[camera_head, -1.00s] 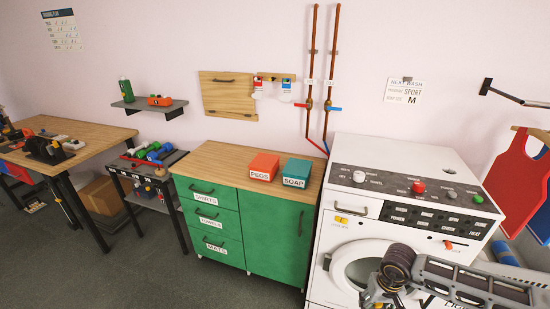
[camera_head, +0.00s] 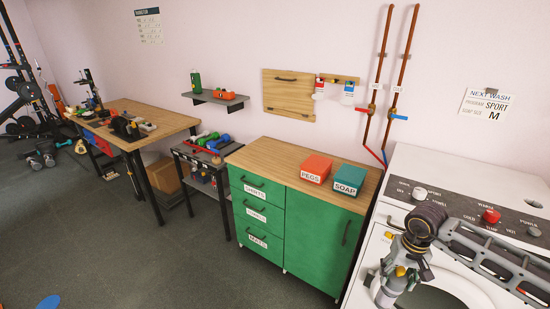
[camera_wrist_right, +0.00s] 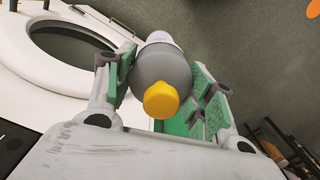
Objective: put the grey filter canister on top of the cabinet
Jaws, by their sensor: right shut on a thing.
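The grey filter canister (camera_wrist_right: 160,65), a rounded grey body with a yellow knob, is held between the green-padded fingers of my right gripper (camera_wrist_right: 165,88) in the right wrist view. In the head view my right gripper (camera_head: 403,268) is in front of the washing machine, right of the cabinet and lower than its top; a yellow spot shows there, but the canister is hard to make out. The green cabinet (camera_head: 315,235) has a wooden top (camera_head: 268,158) with a bare left part. My left gripper is not in view.
On the cabinet's right part stand a red PEGS box (camera_head: 317,167) and a teal SOAP box (camera_head: 349,178). The washing machine (camera_head: 425,165) stands right of the cabinet. A wall shelf (camera_head: 220,100) and a folded wooden panel (camera_head: 288,100) hang behind. Floor in front is clear.

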